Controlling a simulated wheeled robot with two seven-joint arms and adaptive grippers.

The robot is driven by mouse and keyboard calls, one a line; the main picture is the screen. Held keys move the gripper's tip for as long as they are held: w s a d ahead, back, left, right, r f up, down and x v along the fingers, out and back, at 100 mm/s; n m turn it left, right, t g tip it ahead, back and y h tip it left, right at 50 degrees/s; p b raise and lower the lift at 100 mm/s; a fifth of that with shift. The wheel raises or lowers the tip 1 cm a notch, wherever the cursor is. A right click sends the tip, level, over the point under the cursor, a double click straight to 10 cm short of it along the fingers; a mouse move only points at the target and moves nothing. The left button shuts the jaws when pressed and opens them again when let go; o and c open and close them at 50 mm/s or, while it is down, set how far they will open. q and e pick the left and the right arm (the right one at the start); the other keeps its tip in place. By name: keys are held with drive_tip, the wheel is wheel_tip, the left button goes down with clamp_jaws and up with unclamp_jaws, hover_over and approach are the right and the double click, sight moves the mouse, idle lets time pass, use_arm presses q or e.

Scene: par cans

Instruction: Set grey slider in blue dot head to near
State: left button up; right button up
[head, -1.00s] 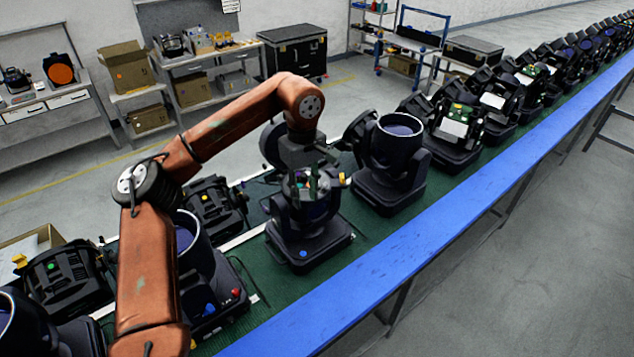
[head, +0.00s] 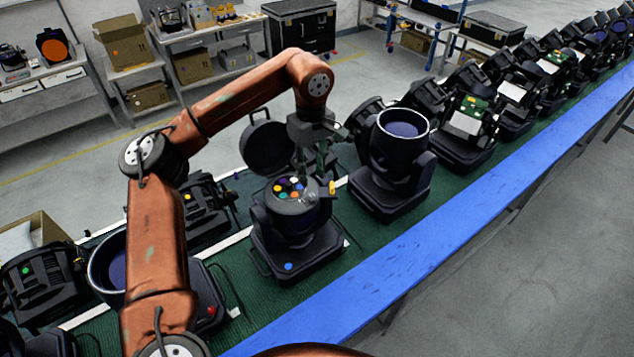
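The blue dot head (head: 285,236) is a dark lamp on the belt, with a blue dot (head: 288,266) on the front of its base. Its round top faces up and carries several small coloured discs. A yellow knob (head: 332,187) sticks out at its right side. Small pale grey parts (head: 308,197) show at the top's right edge; I cannot tell for sure which is the grey slider. My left gripper (head: 311,174) points down just above the right back of this top. Its fingers are dark and small, and their gap is unclear. My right gripper is not in view.
A round dark lid (head: 267,147) stands open behind the head. A taller lamp with an open barrel (head: 401,135) stands close on the right, another lamp (head: 110,270) on the left. The blue rail (head: 420,245) in front is clear. Shelves and boxes stand behind the belt.

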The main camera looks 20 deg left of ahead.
sight(312, 194)
use_arm(q)
drive_tip(key=s+f, duration=0.2)
drive_tip(key=f, duration=0.1)
drive_tip(key=shift+d+f+p, duration=0.1)
drive_tip(key=shift+f+p, duration=0.1)
drive_tip(key=shift+p, duration=0.15)
drive_tip(key=shift+w+d+f, duration=0.1)
drive_tip(key=shift+w+f, duration=0.25)
drive_tip(key=shift+f, duration=0.25)
drive_tip(key=shift+w+f, duration=0.35)
drive_tip(key=shift+f, duration=0.2)
drive_tip(key=shift+s+f, duration=0.25)
drive_tip(key=shift+s, duration=0.05)
drive_tip(key=shift+w+f, duration=0.1)
drive_tip(key=shift+w, duration=0.1)
drive_tip(key=shift+c, duration=1.1)
drive_tip(key=shift+s, duration=0.1)
clamp_jaws()
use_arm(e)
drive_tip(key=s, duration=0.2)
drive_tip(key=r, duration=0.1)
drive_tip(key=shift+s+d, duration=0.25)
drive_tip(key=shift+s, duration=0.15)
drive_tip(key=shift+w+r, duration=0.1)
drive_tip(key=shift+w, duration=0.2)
